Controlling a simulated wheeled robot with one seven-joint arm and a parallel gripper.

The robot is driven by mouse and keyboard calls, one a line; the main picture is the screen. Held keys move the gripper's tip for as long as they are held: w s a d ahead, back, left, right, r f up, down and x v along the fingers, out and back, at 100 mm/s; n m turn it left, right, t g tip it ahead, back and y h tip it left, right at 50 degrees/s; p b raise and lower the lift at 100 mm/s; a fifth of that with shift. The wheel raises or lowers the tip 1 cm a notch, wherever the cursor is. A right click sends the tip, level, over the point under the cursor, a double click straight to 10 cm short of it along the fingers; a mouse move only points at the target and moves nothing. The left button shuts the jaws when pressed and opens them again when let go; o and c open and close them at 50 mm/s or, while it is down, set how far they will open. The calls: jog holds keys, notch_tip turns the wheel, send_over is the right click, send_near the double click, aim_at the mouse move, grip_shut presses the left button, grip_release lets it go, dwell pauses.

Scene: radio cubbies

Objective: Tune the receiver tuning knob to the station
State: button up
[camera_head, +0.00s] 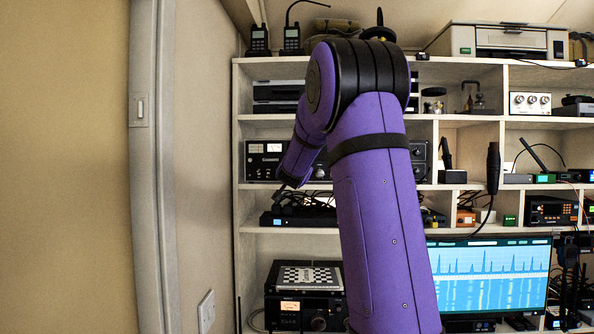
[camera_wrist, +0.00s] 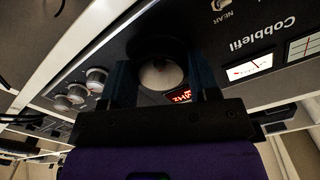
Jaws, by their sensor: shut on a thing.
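The dark receiver (camera_wrist: 215,60) fills much of the wrist view and appears upside down, with part of the lettering "Cobblefil" on its face. Its round tuning knob (camera_wrist: 161,74) has a pale, lit-looking middle. My gripper (camera_wrist: 165,80) has one dark finger on each side of the knob and is shut on it. A red lit display (camera_wrist: 181,96) is partly hidden by the right finger, so its digits cannot be read fully. In the head view my purple arm covers the middle of the shelves, and my fingertips cannot be made out.
In the wrist view, three silver knobs (camera_wrist: 82,89) lie left of my gripper and a lit meter (camera_wrist: 250,68) lies right. In the head view, a monitor (camera_head: 490,275) shows a blue spectrum with several peaks. A microphone (camera_head: 493,168) hangs by the shelves. A plain wall stands left.

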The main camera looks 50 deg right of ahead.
jog(key=o, duration=0.9)
jog(key=v, duration=1)
jog(key=shift+s+a, duration=0.25)
jog(key=shift+s, duration=0.1)
